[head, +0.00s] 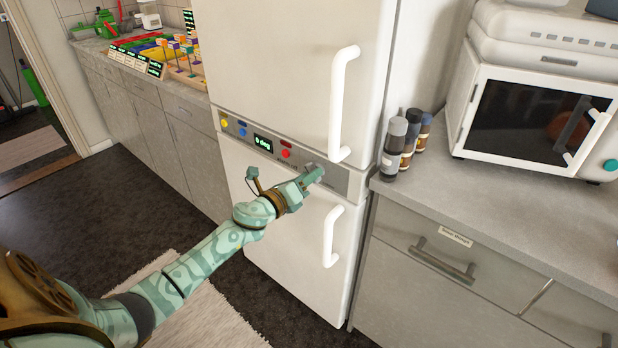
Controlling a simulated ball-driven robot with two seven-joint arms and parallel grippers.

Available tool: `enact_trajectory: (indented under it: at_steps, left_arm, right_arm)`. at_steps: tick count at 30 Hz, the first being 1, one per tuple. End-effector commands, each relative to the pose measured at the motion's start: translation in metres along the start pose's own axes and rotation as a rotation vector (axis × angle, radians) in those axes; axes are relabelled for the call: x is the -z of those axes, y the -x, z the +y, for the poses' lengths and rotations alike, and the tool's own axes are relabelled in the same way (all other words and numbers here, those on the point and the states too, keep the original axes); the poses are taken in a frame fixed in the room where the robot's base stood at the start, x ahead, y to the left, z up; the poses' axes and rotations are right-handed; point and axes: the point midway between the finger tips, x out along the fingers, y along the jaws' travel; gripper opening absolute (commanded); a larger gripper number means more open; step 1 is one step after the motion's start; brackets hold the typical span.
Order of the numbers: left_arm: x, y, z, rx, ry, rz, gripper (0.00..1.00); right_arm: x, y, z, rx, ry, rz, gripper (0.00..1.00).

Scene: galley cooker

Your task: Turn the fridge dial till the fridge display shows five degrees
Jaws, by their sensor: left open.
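The white fridge (275,206) stands in the middle, with a grey control strip (340,181) across its front. The green fridge display (263,143) on that strip seems to read "6 deg"; the digit is small and hard to make out. My left gripper (314,174) is open at the right part of the strip, with its fingertips at the fridge dial (311,167). The fingers hide most of the dial, and I cannot tell whether they touch it. My right gripper is not in view.
Two white door handles (342,100) (331,236) stick out to the right of the gripper. Blue, yellow and red buttons sit on the strip. Several bottles (394,148) and a white microwave (530,120) stand on the right counter. The floor in front holds a pale rug (205,318).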

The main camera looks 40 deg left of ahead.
Motion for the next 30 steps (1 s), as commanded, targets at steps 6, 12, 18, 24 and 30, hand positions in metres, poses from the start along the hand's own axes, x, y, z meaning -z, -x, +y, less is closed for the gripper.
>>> enact_trajectory:
  at_steps: [6,12,18,24,30]
  left_arm:
    - [0.0001,-0.0067,-0.0003,0.000,0.000,0.000,0.41]
    - [0.0000,-0.0064,-0.0004,0.000,0.000,0.000,0.27]
    - [0.0000,-0.0062,-0.0004,0.000,0.001,0.000,0.08]
    - [-0.0003,-0.0062,-0.0008,0.000,0.029,0.000,0.08]
    - [-0.0017,-0.0062,-0.0011,0.000,0.128,-0.002,0.08]
  right_arm:
    - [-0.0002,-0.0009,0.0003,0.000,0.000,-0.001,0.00]
    - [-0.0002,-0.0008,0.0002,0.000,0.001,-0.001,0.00]
    - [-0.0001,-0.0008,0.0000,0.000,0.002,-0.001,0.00]
    - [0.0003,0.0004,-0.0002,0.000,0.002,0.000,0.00]
    - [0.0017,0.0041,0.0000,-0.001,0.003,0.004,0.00]
